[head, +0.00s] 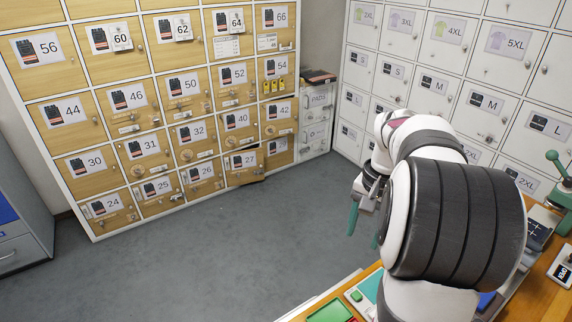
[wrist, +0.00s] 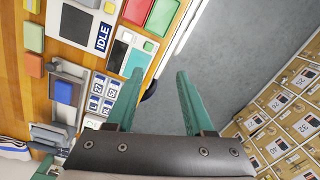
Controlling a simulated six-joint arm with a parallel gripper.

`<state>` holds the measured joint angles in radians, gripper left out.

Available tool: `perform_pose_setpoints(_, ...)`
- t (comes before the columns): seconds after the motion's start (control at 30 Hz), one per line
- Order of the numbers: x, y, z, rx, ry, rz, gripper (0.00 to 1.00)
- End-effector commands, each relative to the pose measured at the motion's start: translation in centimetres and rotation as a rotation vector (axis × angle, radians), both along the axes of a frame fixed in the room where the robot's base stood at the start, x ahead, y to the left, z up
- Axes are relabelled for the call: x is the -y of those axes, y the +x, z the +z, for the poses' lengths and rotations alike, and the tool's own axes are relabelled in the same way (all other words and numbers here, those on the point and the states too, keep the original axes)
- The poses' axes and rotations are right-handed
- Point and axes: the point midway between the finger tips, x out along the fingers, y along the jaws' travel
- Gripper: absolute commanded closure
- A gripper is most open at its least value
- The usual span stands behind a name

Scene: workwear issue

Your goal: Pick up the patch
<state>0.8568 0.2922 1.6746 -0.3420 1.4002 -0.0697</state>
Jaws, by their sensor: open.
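My gripper (head: 364,228) hangs in front of the worktop's edge, and its teal fingers are apart. In the wrist view my gripper (wrist: 158,82) is open, with nothing between the fingers; grey floor and the worktop's edge show behind them. I cannot tell which thing is the patch. Small blue-and-white number tiles (wrist: 103,94) lie in a group on the worktop, left of the fingers. A blue piece (wrist: 64,92) lies in a grey holder farther left. My arm hides much of the worktop in the head view.
The wooden worktop (wrist: 57,58) also bears a sign reading IDLE (wrist: 103,36), a green pad (wrist: 162,16) and a red pad (wrist: 138,10). A green-handled device (head: 556,170) stands at the right. Numbered wooden lockers (head: 150,145) line the back; the grey floor (head: 220,235) is clear.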

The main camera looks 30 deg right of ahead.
Motion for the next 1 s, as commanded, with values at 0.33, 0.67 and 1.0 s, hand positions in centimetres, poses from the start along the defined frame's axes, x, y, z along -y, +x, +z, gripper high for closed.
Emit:
perform_pose_setpoints(0.33,18.8,-12.0,-7.6,-0.044,-0.03,-0.366,0.47)
perform_pose_setpoints(0.67,18.7,-11.9,-16.1,-0.043,-0.032,-0.363,0.47)
perform_pose_setpoints(1.0,18.4,-11.5,-21.7,-0.042,-0.032,-0.363,0.47)
